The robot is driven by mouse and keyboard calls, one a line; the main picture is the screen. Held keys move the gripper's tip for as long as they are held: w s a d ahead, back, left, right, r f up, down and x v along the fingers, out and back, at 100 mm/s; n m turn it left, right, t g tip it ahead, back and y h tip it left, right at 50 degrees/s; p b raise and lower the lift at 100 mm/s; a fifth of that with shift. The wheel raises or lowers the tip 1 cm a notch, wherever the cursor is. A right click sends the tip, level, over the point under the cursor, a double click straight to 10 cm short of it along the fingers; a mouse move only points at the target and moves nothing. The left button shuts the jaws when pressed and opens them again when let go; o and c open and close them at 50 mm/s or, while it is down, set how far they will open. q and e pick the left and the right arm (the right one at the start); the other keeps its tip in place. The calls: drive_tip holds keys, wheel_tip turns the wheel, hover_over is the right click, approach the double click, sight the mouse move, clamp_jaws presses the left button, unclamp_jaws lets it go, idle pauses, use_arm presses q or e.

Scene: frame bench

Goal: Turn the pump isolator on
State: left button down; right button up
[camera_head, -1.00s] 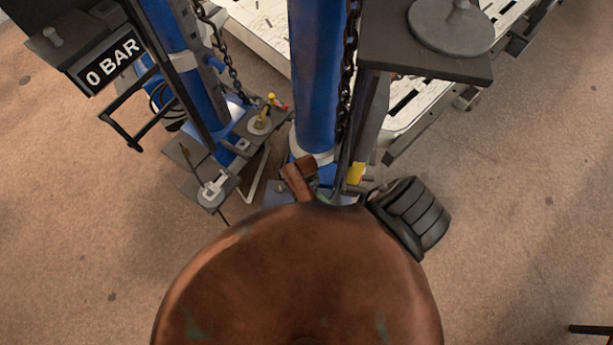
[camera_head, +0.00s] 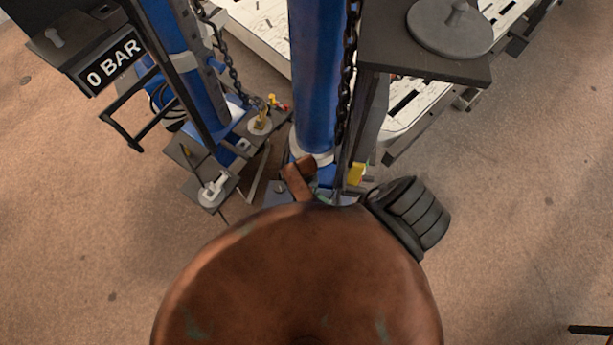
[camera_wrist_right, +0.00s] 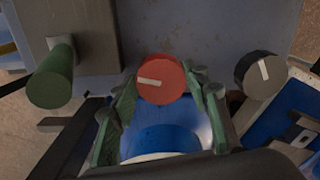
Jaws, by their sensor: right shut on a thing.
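A round red knob (camera_wrist_right: 160,79) with a white pointer mark sits on a grey panel in the right wrist view. The mark lies nearly level, tilted slightly, on the left part of its face. My right gripper (camera_wrist_right: 158,90) has its green fingers on either side of the knob and is shut on it. The frames show no label, so I cannot tell whether this knob is the pump isolator. I cannot make out the red knob or my right fingers there. My left gripper is not in view.
In the right wrist view, a black knob (camera_wrist_right: 262,74) with a white mark is right of the red one, and a green handle (camera_wrist_right: 51,78) stands left. In the head view, blue posts (camera_head: 316,80), a hanging chain (camera_head: 232,72) and black ribbed rolls (camera_head: 412,213) crowd the middle.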

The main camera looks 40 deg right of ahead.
drive_tip(key=m, duration=0.3)
drive_tip(key=shift+m, duration=0.4)
drive_tip(key=m, duration=0.3)
drive_tip(key=shift+w, duration=0.15)
drive_tip(key=m, duration=0.4)
drive_tip(key=shift+w+m+b, duration=0.1)
drive_tip(key=shift+m+b, duration=0.3)
drive_tip(key=shift+m, duration=1.6)
drive_tip(key=o, duration=1.2)
drive_tip(key=shift+c, duration=0.2)
